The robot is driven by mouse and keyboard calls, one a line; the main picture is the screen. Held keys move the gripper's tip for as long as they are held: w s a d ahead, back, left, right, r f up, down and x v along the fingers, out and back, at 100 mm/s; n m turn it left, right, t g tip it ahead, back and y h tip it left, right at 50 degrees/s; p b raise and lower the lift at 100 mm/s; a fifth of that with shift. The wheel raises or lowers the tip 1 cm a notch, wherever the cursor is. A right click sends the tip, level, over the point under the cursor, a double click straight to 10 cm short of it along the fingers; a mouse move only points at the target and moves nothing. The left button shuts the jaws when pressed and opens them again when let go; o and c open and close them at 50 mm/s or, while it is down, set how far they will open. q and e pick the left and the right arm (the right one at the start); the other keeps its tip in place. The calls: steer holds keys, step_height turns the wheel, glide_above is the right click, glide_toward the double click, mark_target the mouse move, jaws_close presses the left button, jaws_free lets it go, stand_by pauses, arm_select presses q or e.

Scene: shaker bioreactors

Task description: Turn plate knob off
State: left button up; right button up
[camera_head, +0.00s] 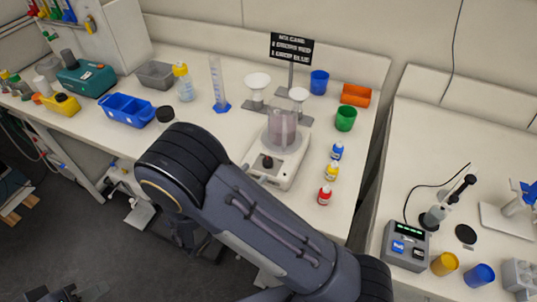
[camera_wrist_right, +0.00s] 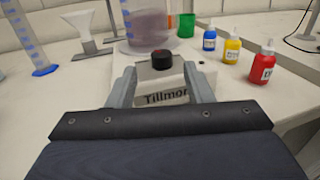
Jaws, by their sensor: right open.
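The white hot plate (camera_head: 283,178) stands on the left bench, with a clear beaker of pinkish liquid (camera_head: 282,128) on top. Its dark round knob (camera_head: 267,162) is on the front; in the right wrist view the knob (camera_wrist_right: 162,59) has a reddish top. My right gripper (camera_wrist_right: 161,78) is open, its two fingers spread either side of the plate's front, with the knob beyond and between the tips. Nothing is held. Whether the fingers touch the plate I cannot tell. In the head view my right arm hides most of that gripper. My left gripper is not clearly seen.
Blue (camera_head: 337,150), yellow (camera_head: 332,171) and red (camera_head: 325,195) dropper bottles stand right of the plate. Green (camera_head: 346,119) and blue (camera_head: 319,82) cups and funnel stands (camera_head: 257,88) are behind. A graduated cylinder (camera_head: 218,84) stands to the left.

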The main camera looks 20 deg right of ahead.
mark_target(265, 163)
steer(key=p+x, duration=0.1)
steer(key=x, duration=0.5)
steer(key=shift+d+r+p, duration=0.1)
steer(key=shift+d+p, duration=0.1)
steer(key=shift+p, duration=0.2)
steer(key=shift+w+d, duration=0.25)
steer(key=shift+d, duration=0.2)
steer(key=shift+c, duration=0.2)
steer(key=c, duration=0.9)
steer(key=shift+n+t+y+b, duration=0.5)
steer(key=shift+n+t+y, duration=0.25)
steer(key=shift+t, duration=0.45)
steer(key=shift+n+t+y, duration=0.65)
steer(key=shift+n+t, duration=0.1)
steer(key=shift+t, duration=0.05)
